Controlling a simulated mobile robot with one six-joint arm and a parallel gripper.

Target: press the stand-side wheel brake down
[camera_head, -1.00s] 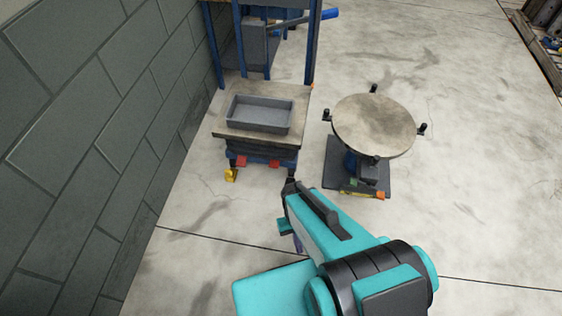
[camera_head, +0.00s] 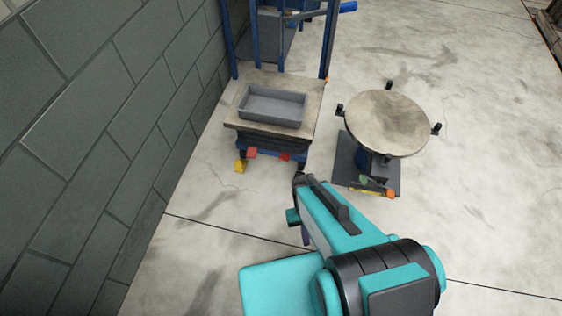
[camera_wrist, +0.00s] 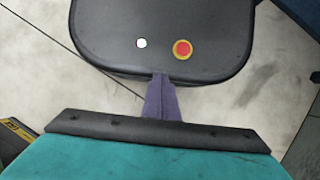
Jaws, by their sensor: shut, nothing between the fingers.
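A blue-framed trolley with a worn top (camera_head: 312,112) stands beside the block wall. Two red pedals (camera_head: 252,153) show low on its front. A yellow wheel brake (camera_head: 239,166) sticks out at its left, wall-side wheel. The right wheel (camera_head: 302,166), on the side towards the round stand (camera_head: 388,122), shows only as a small dark shape just past my arm; I cannot make out its brake. My gripper has purple fingers (camera_head: 305,236), mostly hidden by my teal arm in the head view. In the wrist view the fingers (camera_wrist: 161,100) are together and empty, well short of the trolley.
A grey tray (camera_head: 272,106) sits on the trolley top. The round stand, with black knobs on its rim and a dark base plate (camera_head: 345,180), stands to the right. The block wall (camera_head: 90,130) bounds the left. Bare concrete floor (camera_head: 220,240) lies in front of the trolley.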

